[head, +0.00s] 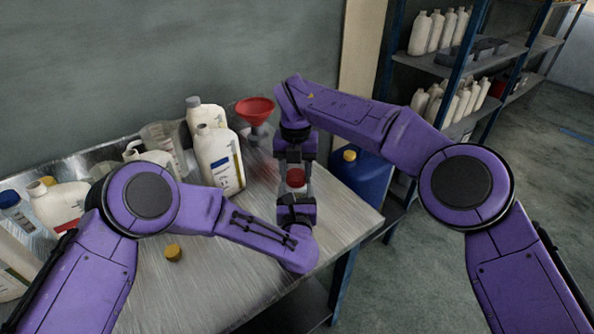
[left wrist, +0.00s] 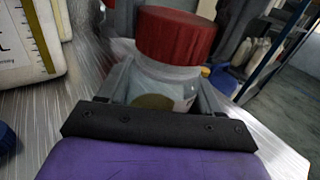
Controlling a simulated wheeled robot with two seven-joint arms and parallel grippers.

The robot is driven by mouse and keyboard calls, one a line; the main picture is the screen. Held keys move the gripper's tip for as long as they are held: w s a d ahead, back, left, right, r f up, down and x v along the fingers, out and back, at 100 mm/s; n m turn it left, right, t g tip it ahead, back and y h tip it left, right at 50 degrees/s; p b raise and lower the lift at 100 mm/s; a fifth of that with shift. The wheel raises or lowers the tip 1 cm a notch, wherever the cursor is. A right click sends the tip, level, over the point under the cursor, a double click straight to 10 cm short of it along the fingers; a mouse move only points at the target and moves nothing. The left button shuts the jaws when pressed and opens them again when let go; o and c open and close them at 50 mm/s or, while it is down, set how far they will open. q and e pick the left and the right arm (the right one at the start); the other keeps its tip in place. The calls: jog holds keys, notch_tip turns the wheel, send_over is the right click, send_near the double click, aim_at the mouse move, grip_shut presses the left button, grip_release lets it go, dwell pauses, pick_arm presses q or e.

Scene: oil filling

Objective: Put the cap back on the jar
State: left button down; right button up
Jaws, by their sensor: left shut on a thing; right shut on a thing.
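A red cap (head: 296,178) sits at the mouth of a small clear jar (left wrist: 160,85), level by the look of it; I cannot tell whether it is screwed down. The cap also shows large in the left wrist view (left wrist: 176,36). My left gripper (head: 296,199) is shut on the jar's body from the near side. My right gripper (head: 296,162) comes down from above and is shut on the red cap, though its fingertips are partly hidden. The jar is mostly hidden by the grippers in the head view.
White bottles (head: 219,160) and a red funnel (head: 255,110) stand behind on the metal table (head: 215,285). A loose yellow cap (head: 173,253) lies on the table's near part. A blue container (head: 362,178) is right of the table. Shelves with bottles stand further right.

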jog(key=m, duration=0.6)
jog(key=shift+m, duration=0.3)
jog(key=m, duration=0.3)
jog(key=shift+w+a, duration=0.1)
jog(key=m, duration=1.2)
jog(key=shift+w+m, duration=0.15)
jog(key=shift+m, duration=0.15)
jog(key=m, duration=0.5)
jog(key=shift+m, duration=0.3)
jog(key=m, duration=0.3)
jog(key=shift+w, duration=0.1)
jog(key=o, duration=1)
